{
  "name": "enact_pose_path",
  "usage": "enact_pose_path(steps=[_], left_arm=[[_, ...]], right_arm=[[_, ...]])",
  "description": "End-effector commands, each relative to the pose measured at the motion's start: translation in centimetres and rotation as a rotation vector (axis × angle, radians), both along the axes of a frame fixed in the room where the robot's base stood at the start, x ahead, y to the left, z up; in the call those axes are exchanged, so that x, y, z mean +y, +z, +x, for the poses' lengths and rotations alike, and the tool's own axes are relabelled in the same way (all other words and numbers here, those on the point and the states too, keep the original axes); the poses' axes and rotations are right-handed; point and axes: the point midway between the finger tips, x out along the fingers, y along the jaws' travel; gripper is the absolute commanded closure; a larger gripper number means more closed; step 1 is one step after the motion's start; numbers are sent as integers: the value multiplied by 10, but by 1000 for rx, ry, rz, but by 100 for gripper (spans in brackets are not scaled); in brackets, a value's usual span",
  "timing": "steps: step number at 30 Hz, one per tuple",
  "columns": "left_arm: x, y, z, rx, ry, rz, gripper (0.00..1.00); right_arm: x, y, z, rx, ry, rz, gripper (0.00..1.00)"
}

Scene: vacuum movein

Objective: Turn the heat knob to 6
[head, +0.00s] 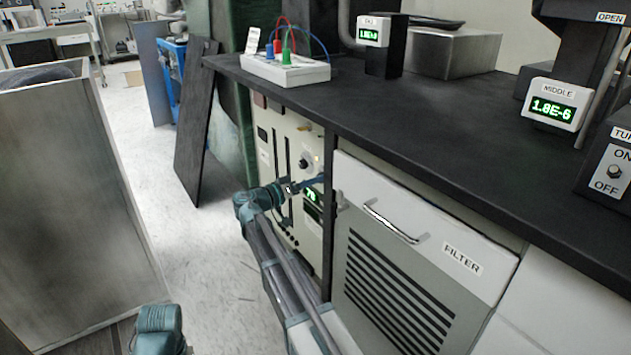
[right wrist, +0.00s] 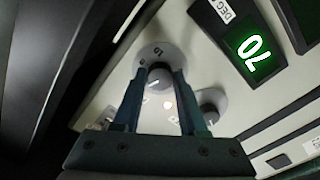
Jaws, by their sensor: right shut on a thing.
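The control panel (head: 282,150) is a cream front under the bench's left end. My right gripper (right wrist: 158,84) is shut on this knob, one blue finger on each side. In the head view my right gripper (head: 318,183) reaches the panel, and the held knob cannot be made out. A second knob (right wrist: 213,103) is just right of the fingers. A green display (right wrist: 256,52) reads 70. My left gripper is not in view.
A black bench top (head: 430,110) overhangs the panel. A white filter drawer (head: 420,220) with a metal handle is to the right. A grey metal cabinet (head: 75,190) stands at left, with open floor (head: 200,240) between.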

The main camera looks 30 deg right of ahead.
Motion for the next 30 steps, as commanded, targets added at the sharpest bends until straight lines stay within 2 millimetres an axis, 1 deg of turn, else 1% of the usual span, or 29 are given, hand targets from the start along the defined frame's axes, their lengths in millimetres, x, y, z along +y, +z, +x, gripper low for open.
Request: enact_pose_path(steps=[9, 25, 26, 30], left_arm=[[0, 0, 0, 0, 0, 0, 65], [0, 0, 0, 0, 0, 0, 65], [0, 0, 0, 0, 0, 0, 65], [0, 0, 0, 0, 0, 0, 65]], right_arm=[[1, -2, -2, -105, -2, 13, 100], [1, -2, -2, -123, -3, 15, 100], [1, -2, -2, -123, -3, 15, 55], [1, -1, -1, -122, -1, 13, 30]])
